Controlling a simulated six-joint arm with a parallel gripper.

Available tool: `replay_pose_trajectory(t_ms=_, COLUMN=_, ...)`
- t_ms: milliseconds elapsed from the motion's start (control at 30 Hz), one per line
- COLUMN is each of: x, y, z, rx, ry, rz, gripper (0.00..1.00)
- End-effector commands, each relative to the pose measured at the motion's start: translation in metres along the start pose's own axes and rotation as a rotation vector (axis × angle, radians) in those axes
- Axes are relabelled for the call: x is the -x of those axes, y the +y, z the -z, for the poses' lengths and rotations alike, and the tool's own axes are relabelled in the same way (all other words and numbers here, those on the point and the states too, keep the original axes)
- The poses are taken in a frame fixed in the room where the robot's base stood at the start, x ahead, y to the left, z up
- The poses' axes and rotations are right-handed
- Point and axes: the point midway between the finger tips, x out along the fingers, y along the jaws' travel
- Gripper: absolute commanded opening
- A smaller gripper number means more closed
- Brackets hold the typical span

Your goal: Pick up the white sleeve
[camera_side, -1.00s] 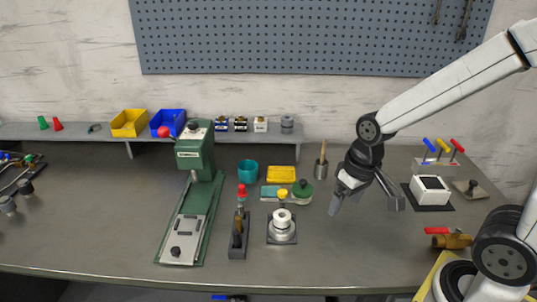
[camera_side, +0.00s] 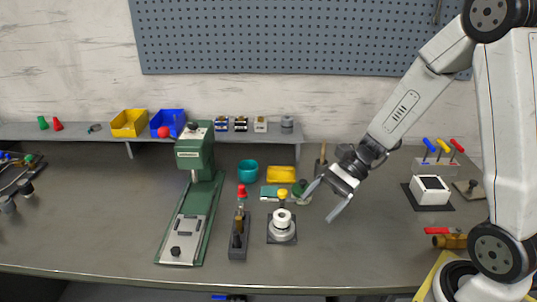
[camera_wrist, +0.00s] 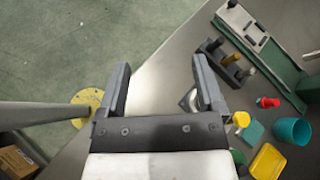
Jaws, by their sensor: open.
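The white sleeve (camera_side: 282,219) stands upright on a square grey metal base (camera_side: 283,238) near the middle of the bench in the side view. My gripper (camera_side: 316,209) is open and empty, to the right of the sleeve and apart from it. Its fingers point down and to the left. In the wrist view my gripper (camera_wrist: 161,66) shows its two fingers spread, with bare bench between them. A corner of the grey base (camera_wrist: 187,101) shows beside the right finger there. The sleeve itself is hidden or cannot be made out in that view.
A dark block with pegs (camera_side: 238,240) and a green press (camera_side: 195,180) stand left of the sleeve. A yellow knob (camera_side: 282,193), teal cup (camera_side: 248,170) and yellow tray (camera_side: 281,174) are behind it. The bench right of the sleeve is mostly clear.

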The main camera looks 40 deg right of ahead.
Motion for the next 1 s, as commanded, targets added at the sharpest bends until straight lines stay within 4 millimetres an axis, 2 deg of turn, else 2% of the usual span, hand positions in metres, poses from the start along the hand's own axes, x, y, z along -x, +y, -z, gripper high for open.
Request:
replay_pose_trajectory(t_ms=300, x=0.034, y=-0.055, z=0.022, rx=-0.304, ry=-0.281, rz=0.382, gripper=0.86)
replay_pose_trajectory(t_ms=567, x=0.071, y=-0.082, z=0.046, rx=-0.431, ry=-0.442, rz=0.632, gripper=0.86)
replay_pose_trajectory(t_ms=767, x=0.053, y=-0.073, z=0.071, rx=-0.43, ry=-0.44, rz=0.622, gripper=0.86)
replay_pose_trajectory(t_ms=1000, x=0.028, y=-0.061, z=0.11, rx=-0.43, ry=-0.438, rz=0.62, gripper=0.86)
